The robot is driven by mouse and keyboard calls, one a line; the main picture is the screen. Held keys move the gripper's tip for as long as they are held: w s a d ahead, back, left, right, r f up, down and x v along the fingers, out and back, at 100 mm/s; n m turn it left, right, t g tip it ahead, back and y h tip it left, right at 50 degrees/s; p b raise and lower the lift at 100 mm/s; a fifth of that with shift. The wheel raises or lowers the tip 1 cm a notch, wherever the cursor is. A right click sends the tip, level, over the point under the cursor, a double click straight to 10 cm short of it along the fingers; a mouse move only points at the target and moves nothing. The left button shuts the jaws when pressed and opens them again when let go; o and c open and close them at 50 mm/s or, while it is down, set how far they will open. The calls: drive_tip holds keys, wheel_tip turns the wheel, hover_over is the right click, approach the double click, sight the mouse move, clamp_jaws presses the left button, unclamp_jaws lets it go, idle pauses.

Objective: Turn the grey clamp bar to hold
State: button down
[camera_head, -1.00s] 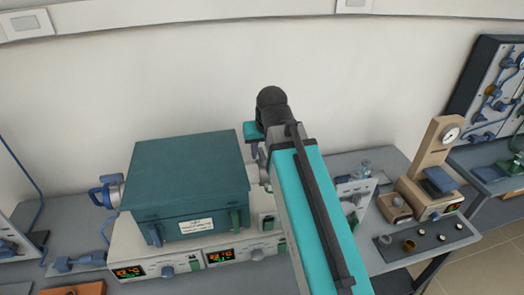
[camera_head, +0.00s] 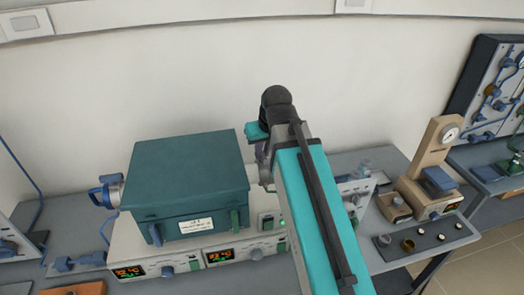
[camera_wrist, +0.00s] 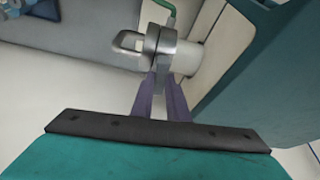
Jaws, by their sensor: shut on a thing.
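The grey clamp bar (camera_wrist: 130,41) shows in the wrist view as a metal loop with a round collar, joined to a pale cylindrical stub on the side of the teal furnace (camera_wrist: 262,75). My gripper (camera_wrist: 163,74) has its two purple fingers shut on it at the collar. In the head view the furnace (camera_head: 190,175) stands left of my arm. There my arm hides the clamp bar, and my fingertips cannot be made out.
The furnace sits on a pale control base (camera_head: 185,264) with lit displays. A blue fitting (camera_head: 105,191) sticks out on its left side. To the right stand a beige press with a dial (camera_head: 437,160) and a dark tray (camera_head: 425,238) with small parts. The wall is close behind.

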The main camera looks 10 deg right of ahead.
drive_tip(key=n, duration=0.2)
drive_tip(key=n+y, duration=0.1)
drive_tip(key=n, duration=0.1)
drive_tip(key=shift+w+d+g+y, duration=0.1)
drive_tip(key=shift+d+g+y, duration=0.1)
drive_tip(key=shift+g+y, duration=0.15)
drive_tip(key=n+g+y, duration=0.1)
drive_tip(key=n, duration=0.3)
drive_tip(key=shift+w+d+b, duration=0.1)
drive_tip(key=shift+w+b, duration=0.05)
drive_tip(key=shift+b, duration=0.15)
drive_tip(key=n, duration=0.2)
drive_tip(key=n+g+y+b, duration=0.1)
drive_tip(key=n, duration=0.1)
drive_tip(key=shift+w+n+g, duration=0.15)
drive_tip(key=shift+n+g, duration=0.1)
drive_tip(key=shift+n, duration=0.15)
drive_tip(key=shift+n+g+b, duration=0.7)
drive_tip(key=shift+n, duration=1.1)
drive_tip(key=c, duration=1.7)
unclamp_jaws()
drive_tip(key=shift+d+r, duration=0.1)
